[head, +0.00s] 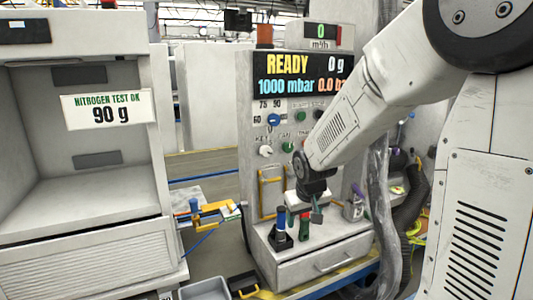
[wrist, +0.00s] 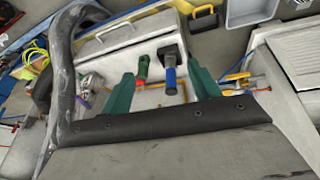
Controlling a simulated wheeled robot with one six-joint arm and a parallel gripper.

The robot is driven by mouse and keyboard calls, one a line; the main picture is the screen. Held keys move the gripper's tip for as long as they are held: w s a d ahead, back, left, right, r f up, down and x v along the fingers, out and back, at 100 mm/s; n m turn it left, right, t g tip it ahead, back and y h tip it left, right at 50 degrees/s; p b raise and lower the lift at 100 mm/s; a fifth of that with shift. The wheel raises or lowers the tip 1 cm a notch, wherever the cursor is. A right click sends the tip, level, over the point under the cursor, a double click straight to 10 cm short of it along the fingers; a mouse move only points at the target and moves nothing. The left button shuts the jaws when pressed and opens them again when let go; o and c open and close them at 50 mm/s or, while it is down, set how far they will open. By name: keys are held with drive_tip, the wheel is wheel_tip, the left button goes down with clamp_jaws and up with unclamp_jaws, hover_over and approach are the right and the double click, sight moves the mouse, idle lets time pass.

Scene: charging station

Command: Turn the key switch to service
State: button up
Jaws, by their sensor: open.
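The key switch (head: 265,150) is a small white knob on the front panel of the grey charging station (head: 247,190), under a "KEY" label. Its exact position and any service mark are too small to read. My gripper (head: 316,212) points down in front of the panel, below and to the right of the key switch, apart from it. In the wrist view my gripper (wrist: 162,88) shows two green fingers spread wide with nothing held between them. The key switch does not show in the wrist view.
A blue dial (head: 274,119) sits above the key switch. A blue-handled tool (head: 281,220) and a green-handled one (head: 304,225) stand on the ledge near my gripper. The display (head: 290,75) reads READY. A hose (head: 413,200) hangs at the right. A cabinet (head: 85,190) stands left.

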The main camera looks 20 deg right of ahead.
drive_tip(key=w+d+f+t, duration=0.3)
drive_tip(key=w+d+t, duration=0.1)
drive_tip(key=w, duration=0.7)
drive_tip(key=n+t+y, duration=0.2)
drive_tip(key=t, duration=0.8)
approach(267, 152)
drive_tip(key=w, duration=1)
drive_tip(key=shift+w+a, duration=0.1)
drive_tip(key=shift+w, duration=0.1)
drive_tip(key=c, duration=1)
